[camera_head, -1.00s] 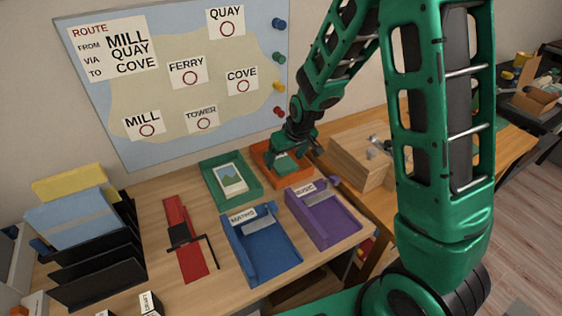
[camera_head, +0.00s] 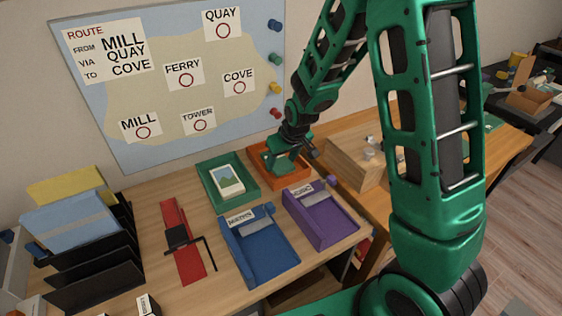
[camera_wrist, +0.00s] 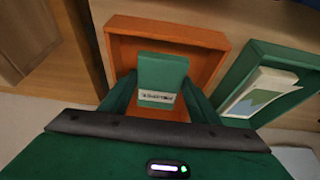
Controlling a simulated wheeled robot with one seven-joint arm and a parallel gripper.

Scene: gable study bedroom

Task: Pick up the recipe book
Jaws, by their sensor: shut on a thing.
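The recipe book is a small green block with a pale printed label, seen in the wrist view (camera_wrist: 163,76). It sits between the two fingers of my gripper (camera_wrist: 162,98), which is shut on it. The orange tray (camera_wrist: 218,40) lies around and behind the book in the wrist view. In the head view my gripper (camera_head: 284,162) is over the orange tray (camera_head: 257,152) at the back of the desk, and the book is mostly hidden there. I cannot tell whether the book touches the tray floor.
A green tray (camera_head: 207,187) with a picture card (camera_head: 227,182) is just left of the orange one. Blue (camera_head: 262,250) and purple (camera_head: 323,222) trays lie in front. A wooden box (camera_head: 353,160) stands close on the right. The wall map (camera_head: 170,85) is behind.

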